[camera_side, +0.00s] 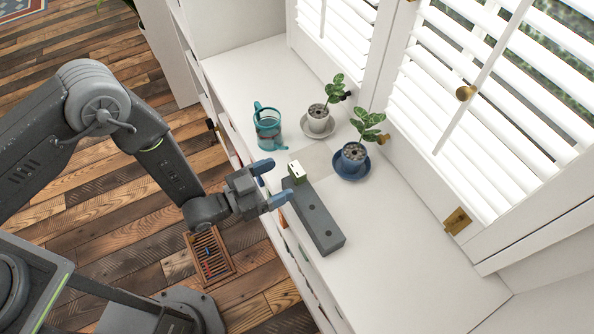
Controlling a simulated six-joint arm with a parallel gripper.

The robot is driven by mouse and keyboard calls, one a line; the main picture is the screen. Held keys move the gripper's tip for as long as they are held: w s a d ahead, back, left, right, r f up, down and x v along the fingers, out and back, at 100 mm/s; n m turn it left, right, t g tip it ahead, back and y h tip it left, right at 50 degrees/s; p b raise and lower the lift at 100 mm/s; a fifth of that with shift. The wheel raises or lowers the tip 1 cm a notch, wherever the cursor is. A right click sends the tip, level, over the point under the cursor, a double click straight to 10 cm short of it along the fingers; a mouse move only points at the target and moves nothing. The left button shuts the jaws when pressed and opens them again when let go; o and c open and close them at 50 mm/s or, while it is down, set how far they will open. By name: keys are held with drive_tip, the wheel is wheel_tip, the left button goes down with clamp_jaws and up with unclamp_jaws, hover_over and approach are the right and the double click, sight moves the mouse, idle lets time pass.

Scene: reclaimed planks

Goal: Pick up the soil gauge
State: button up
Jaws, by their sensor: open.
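The soil gauge appears to be the small green piece with a white face (297,172). It sits at the far end of a long dark grey block (319,222) with dark round spots on top; I cannot tell whether it stands in the block or on it. My gripper (277,182) is open, with blue fingertips, just left of the gauge. One finger is on its far side and one on its near side, over the block's left edge. I see nothing between the fingers, and contact with the gauge cannot be made out.
A teal watering can (268,128) stands behind the gripper. The white counter (400,270) is clear at the front right.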

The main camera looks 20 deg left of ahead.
sight(292, 172)
drive_tip(key=shift+r+x, duration=0.1)
drive_tip(key=shift+x, duration=1.3)
drive_tip(key=shift+r+x, duration=0.15)
drive_tip(key=shift+x, duration=1.2)
drive_tip(key=shift+s, duration=0.1)
drive_tip(key=c, duration=1.1)
drive_tip(key=shift+o, duration=0.2)
drive_tip(key=shift+r, duration=0.1)
